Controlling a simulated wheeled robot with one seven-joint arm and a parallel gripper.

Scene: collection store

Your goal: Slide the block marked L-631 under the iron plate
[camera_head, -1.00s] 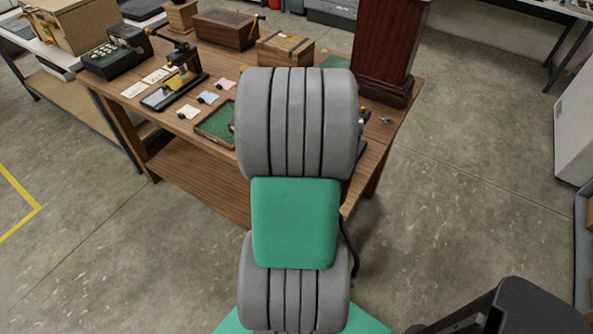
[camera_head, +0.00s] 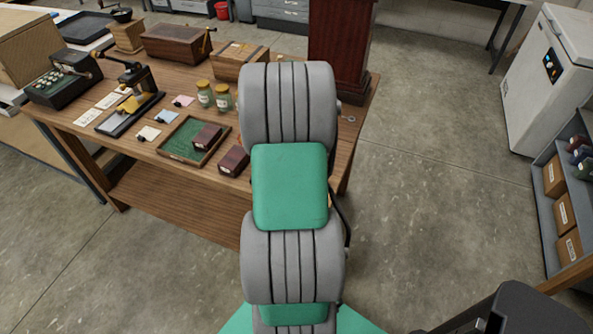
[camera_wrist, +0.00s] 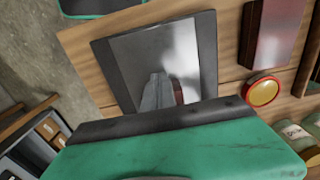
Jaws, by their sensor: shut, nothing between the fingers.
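Two dark red blocks show in the head view: one (camera_head: 207,137) in the green-lined tray (camera_head: 171,155), one (camera_head: 233,160) on the table to its right. Their markings are too small to read, so I cannot tell which is L-631. In the wrist view a shiny grey plate with a dark border (camera_wrist: 135,62), likely the iron plate, lies on the wood. My gripper (camera_wrist: 165,95) is shut and empty over it; its green housing fills the lower part. A pale shape on the plate may be a finger or its reflection. My arm hides this area in the head view.
Two labelled jars (camera_head: 213,96) stand behind the tray. A tall dark red cabinet (camera_head: 338,45) stands at the table's far right.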

